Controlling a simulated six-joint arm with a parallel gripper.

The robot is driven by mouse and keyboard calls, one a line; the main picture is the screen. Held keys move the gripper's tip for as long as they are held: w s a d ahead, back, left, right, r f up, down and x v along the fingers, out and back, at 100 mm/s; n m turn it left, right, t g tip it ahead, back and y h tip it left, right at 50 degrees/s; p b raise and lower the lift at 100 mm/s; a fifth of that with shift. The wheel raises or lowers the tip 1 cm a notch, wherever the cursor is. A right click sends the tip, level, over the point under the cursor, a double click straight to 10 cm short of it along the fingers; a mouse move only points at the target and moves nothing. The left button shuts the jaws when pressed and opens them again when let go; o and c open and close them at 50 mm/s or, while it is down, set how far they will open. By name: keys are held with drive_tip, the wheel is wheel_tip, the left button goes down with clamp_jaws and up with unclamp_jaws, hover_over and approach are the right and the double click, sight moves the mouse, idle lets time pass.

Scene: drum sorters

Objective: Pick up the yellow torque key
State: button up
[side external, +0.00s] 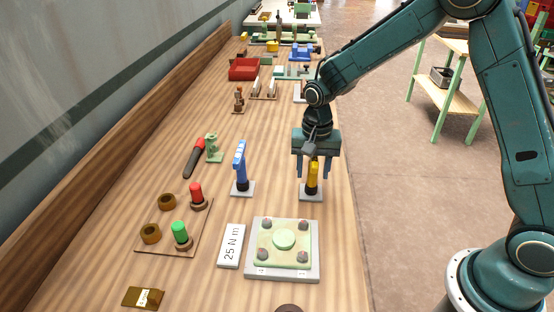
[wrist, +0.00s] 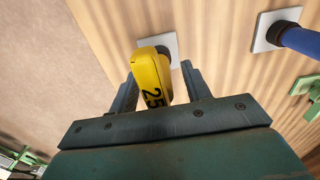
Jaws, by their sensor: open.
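The yellow torque key (side external: 312,178) stands upright on a small pale square base (side external: 311,196) near the right edge of the bench. In the wrist view the yellow key (wrist: 151,75) carries dark digits, "25" readable, and its dark lower end meets the base (wrist: 172,42). My gripper (side external: 314,172) is pointed down over the key. Its fingers are open, one on each side of the key, and in the wrist view gaps show between the key and the gripper fingers (wrist: 160,85).
A blue key (side external: 240,165) stands on its own base to the left. A "25 N m" plate (side external: 231,246) and a bolted green plate (side external: 284,240) lie in front. A board with red and green pegs (side external: 172,220) is at left. The wall-side bench strip is mostly clear.

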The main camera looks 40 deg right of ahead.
idle(0.3)
clamp_jaws()
drive_tip(key=shift+r, duration=0.2)
wheel_tip(320, 180, up, 20)
idle(0.8)
drive_tip(key=shift+f, duration=0.15)
idle(0.3)
